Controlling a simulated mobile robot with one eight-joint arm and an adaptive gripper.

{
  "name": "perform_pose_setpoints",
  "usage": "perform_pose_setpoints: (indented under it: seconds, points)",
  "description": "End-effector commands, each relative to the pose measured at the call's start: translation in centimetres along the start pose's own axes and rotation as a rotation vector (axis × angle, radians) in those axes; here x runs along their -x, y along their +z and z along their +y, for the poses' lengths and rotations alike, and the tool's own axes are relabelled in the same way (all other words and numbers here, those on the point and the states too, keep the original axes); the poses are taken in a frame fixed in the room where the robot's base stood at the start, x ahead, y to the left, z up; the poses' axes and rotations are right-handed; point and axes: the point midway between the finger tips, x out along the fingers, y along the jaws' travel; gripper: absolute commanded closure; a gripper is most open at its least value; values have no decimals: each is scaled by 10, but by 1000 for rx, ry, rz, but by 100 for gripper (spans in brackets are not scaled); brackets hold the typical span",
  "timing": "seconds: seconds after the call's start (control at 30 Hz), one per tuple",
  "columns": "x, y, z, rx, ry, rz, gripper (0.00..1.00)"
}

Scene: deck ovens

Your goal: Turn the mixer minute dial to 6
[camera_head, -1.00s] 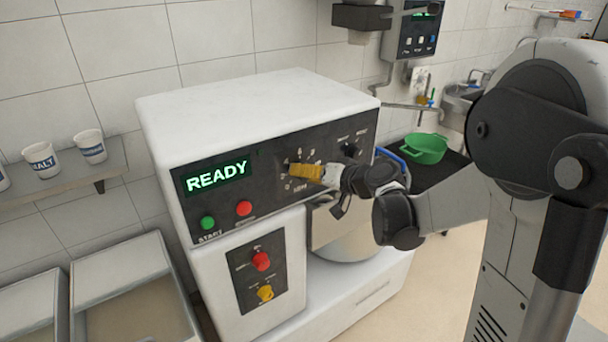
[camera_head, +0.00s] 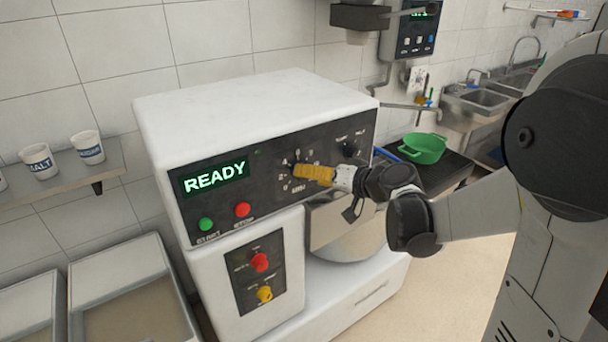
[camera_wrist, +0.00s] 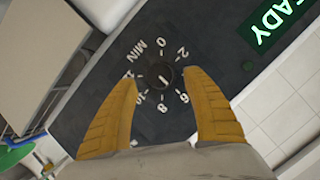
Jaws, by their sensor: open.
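The mixer (camera_head: 255,105) is a white machine with a dark control panel and a green READY display. The minute dial (camera_wrist: 160,77) is a small dark round knob with a pale line, ringed by white numbers and the word MIN. In the wrist view 0 is above it, 2 upper right, 6 lower right, 8 below and 10 lower left. I cannot read surely which number the line marks. My gripper (camera_wrist: 158,76) is open, with one yellow finger on each side of the dial and visible gaps to it. In the head view my gripper (camera_head: 298,171) partly hides the dial.
A second dark knob (camera_head: 349,149) sits right of my gripper. Green (camera_head: 206,224) and red (camera_head: 242,210) buttons lie lower left, with red (camera_head: 260,262) and yellow (camera_head: 265,293) controls below. A green pot (camera_head: 423,148) stands on the right.

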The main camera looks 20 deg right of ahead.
Motion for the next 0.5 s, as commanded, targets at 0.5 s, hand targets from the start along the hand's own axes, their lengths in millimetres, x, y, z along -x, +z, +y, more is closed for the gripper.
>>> perform_pose_setpoints:
  seconds: [0.5]
  points:
    - [82,0,0,0,1,0,42]
